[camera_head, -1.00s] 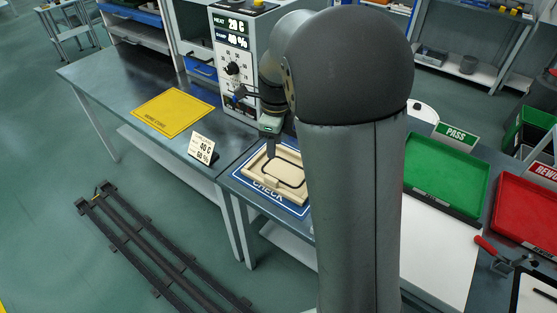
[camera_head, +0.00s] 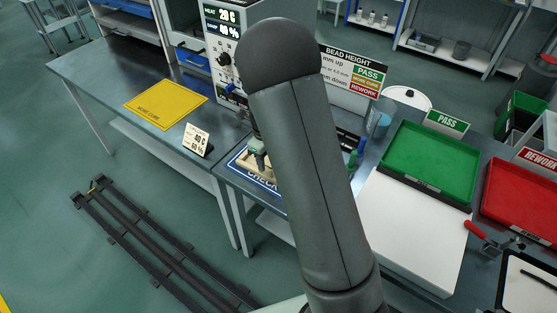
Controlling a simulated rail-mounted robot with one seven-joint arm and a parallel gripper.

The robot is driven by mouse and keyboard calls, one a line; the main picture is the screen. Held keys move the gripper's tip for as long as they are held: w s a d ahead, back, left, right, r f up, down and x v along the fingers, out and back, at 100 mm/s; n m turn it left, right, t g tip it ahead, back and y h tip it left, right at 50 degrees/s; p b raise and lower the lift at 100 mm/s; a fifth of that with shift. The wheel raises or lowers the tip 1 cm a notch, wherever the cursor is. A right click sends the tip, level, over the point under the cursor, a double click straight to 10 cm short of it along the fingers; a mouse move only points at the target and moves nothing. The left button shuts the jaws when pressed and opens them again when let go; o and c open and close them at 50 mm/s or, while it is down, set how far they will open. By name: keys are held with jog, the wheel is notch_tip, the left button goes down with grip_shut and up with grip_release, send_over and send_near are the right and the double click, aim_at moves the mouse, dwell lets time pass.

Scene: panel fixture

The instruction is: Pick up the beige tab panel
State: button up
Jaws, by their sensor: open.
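The beige tab panel (camera_head: 246,162) lies on the blue CHECK mat (camera_head: 266,184) near the bench's front edge. Most of the panel is hidden behind my gripper and arm, with only a small part of its left side showing. My gripper (camera_head: 260,162) is over the panel, low and close to it. Its jaws are open, but the fingertips are mostly hidden and I cannot tell whether they touch the panel.
A small 40 C / 60 % sign (camera_head: 197,139) and a yellow mat (camera_head: 166,105) are to the left. The control box (camera_head: 226,50) stands behind. A white board (camera_head: 412,232), green PASS tray (camera_head: 430,160) and red REWORK tray (camera_head: 520,200) are to the right.

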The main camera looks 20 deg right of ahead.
jog(key=f, duration=0.2)
jog(key=f+p, duration=0.1)
jog(key=f, duration=0.2)
jog(key=shift+w+a+f, duration=0.1)
jog(key=shift+a, duration=0.1)
grip_shut()
